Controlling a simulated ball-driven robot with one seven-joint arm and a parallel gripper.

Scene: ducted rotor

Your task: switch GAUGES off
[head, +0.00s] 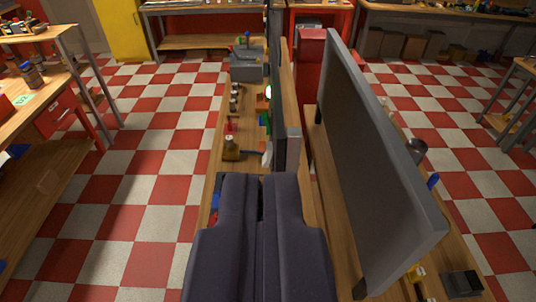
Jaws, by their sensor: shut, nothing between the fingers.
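My gripper (261,178) is shut and empty, its dark fingers pointing away over the near part of a narrow wooden bench (212,180). A small red control (231,125) and several dark knobs (234,100) stand farther along. My gripper hides part of the bench.
A large upright grey board (375,150) stands close on the right. A grey box (247,64) sits at the bench's far end. A side bench (40,95) stands left, with open checkered floor (150,150) between. A yellow cabinet (122,30) stands behind.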

